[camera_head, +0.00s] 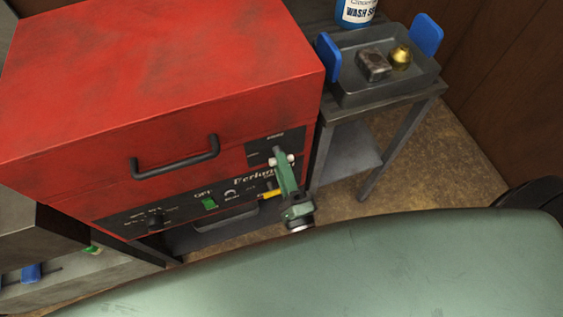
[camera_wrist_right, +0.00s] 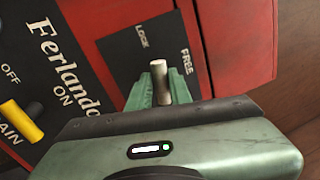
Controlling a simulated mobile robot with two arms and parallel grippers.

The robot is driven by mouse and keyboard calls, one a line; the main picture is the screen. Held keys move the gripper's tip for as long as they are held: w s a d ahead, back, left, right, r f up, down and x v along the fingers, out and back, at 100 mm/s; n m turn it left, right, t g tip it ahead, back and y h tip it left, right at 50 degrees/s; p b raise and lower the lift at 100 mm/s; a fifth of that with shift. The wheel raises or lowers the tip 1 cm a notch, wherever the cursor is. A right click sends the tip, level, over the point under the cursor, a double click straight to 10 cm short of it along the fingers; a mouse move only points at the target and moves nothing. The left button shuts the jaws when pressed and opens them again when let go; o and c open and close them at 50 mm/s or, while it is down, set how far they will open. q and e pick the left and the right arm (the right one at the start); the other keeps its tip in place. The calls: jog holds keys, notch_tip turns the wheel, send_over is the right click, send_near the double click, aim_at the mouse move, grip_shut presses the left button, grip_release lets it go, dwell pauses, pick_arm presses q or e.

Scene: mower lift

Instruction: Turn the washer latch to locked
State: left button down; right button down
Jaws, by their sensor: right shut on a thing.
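The red washer (camera_head: 170,80) stands at the left and centre of the head view. Its latch (camera_wrist_right: 157,78) is a pale, short lever on a black plate marked LOCK and FREE. My right gripper (camera_head: 281,160) reaches the washer's front right corner. In the right wrist view its green fingers (camera_wrist_right: 160,88) stand on either side of the latch and are shut on it. The lever lies between the two labels in that view; I cannot tell its exact setting. The fingers hide the latch's base. My left gripper is not in view.
A yellow main switch (camera_wrist_right: 22,122) and a green switch (camera_head: 209,203) sit on the front panel. A black lid handle (camera_head: 175,160) juts out above it. A side table (camera_head: 395,102) at the right holds a grey tray (camera_head: 350,97) with metal parts.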

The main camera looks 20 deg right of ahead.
jog(key=shift+n+y+p, duration=0.3)
jog(key=shift+n+y, duration=0.1)
jog(key=shift+n, duration=0.8)
jog(key=c, duration=1.3)
grip_release()
jog(key=shift+s, duration=0.1)
jog(key=s, duration=0.2)
jog(key=s+f+b, duration=0.1)
jog(key=s, duration=0.4)
jog(key=shift+s+d+f+b, duration=0.15)
jog(key=shift+s+f+b, duration=0.1)
jog(key=shift+b, duration=0.1)
